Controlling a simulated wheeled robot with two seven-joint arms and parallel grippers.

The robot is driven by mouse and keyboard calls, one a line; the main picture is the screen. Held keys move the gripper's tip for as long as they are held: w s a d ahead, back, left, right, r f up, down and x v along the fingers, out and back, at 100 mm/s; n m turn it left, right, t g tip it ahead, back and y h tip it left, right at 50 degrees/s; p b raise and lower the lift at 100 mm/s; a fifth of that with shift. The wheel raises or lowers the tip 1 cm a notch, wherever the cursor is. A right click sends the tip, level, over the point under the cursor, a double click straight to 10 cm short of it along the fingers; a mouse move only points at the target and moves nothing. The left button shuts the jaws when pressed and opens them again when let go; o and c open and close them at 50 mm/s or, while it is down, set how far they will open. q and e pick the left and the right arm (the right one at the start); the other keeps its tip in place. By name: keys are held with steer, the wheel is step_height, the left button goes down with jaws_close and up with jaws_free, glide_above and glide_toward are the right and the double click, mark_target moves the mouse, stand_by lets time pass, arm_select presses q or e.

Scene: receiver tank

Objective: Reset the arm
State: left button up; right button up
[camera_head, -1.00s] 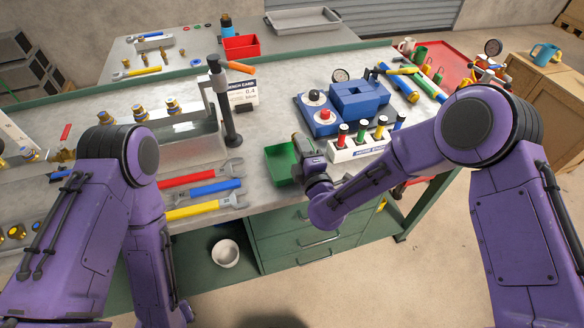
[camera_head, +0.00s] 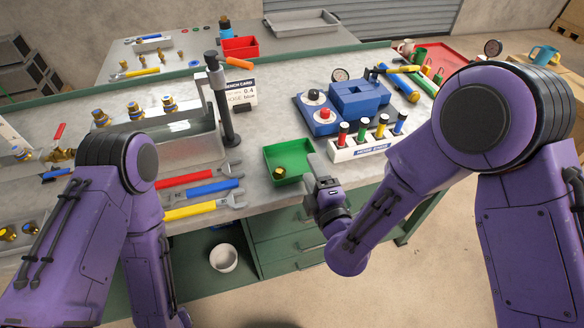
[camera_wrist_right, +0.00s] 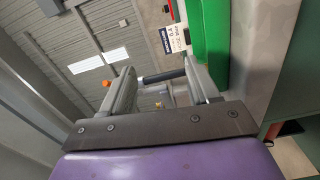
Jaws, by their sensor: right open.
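My right gripper (camera_head: 314,166) is just right of the green tray (camera_head: 271,172), near the bench's front edge. In the right wrist view its two fingers (camera_wrist_right: 160,80) stand apart with nothing between them, and the green tray's wall (camera_wrist_right: 209,40) is close beside them.
A white rack with coloured-top pieces (camera_head: 372,143) stands right of the tray, with a blue fixture (camera_head: 357,97) behind. Red, blue and yellow wrenches (camera_head: 205,190) lie to the left. A dark upright post (camera_head: 227,115) rises behind them. Open floor lies in front.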

steer(key=shift+s+d, duration=0.25)
steer(key=shift+s, duration=0.3)
steer(key=s+d+f+m+g+h, duration=0.35)
steer(key=d+f+m, duration=0.25)
steer(key=f+m, duration=0.3)
steer(key=s+d+f+m+g+h, duration=0.2)
steer(key=s+d+f+m+g, duration=0.15)
steer(key=d+f+m, duration=0.55)
steer(key=s+d+f+m+g+h, duration=0.1)
steer(key=s+d+f+m+g, duration=0.2)
steer(key=s, duration=0.6)
steer(key=s+d+f+m+g+h, duration=0.2)
steer(key=s+d+f+m+g, duration=0.2)
steer(key=s, duration=0.6)
steer(key=d+f+m, duration=0.1)
steer(key=d+m, duration=0.1)
steer(key=d, duration=0.1)
steer(key=shift+s+d+f, duration=0.2)
steer(key=shift+d+f, duration=0.1)
steer(key=shift+f, duration=0.05)
